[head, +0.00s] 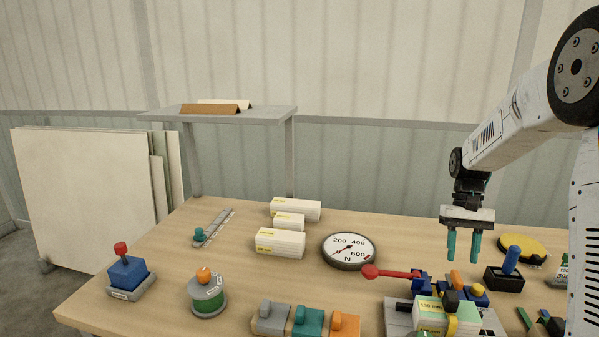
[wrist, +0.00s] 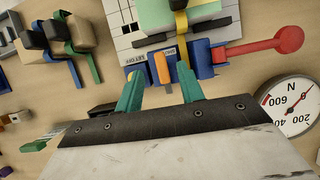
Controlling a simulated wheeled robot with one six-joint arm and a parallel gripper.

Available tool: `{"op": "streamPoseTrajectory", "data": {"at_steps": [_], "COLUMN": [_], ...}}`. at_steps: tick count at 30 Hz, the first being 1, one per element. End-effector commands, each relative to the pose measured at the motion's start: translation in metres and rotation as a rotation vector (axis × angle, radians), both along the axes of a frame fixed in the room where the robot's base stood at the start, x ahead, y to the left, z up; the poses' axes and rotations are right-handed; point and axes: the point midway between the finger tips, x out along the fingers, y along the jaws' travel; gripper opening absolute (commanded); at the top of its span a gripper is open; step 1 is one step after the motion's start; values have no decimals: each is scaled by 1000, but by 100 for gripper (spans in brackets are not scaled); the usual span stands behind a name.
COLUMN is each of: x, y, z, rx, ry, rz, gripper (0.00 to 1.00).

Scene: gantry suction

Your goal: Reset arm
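My gripper (head: 463,244) hangs from my white arm over the right side of the table, pointing down. Its two teal fingers are apart with nothing between them. In the wrist view the open fingers (wrist: 159,92) show above the table, with the blue and orange parts of a grey-based device (wrist: 125,48) beyond them. In the head view that device (head: 400,318) stands at the front right, with a red-knobbed lever (head: 395,273) reaching left. My gripper is above and behind it, apart from it.
A round dial gauge (head: 348,250) lies left of my gripper. A blue joystick (head: 504,275) and a yellow disc (head: 522,247) are on the right. Clear wood lies at middle left, and a grey shelf (head: 220,114) stands behind.

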Motion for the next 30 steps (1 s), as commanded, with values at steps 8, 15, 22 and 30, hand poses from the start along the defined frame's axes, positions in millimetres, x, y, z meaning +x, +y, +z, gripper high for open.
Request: {"op": "streamPoseTrajectory", "data": {"at_steps": [8, 15, 22, 30], "x": [-79, -158, -229, -279], "y": [56, 104, 138, 159], "z": [51, 85, 97, 103], "rx": [-26, -52, -71, -82], "ry": [-82, -197, -327, -473], "rz": [53, 122, 196, 270], "gripper": [38, 38, 38, 38]}}
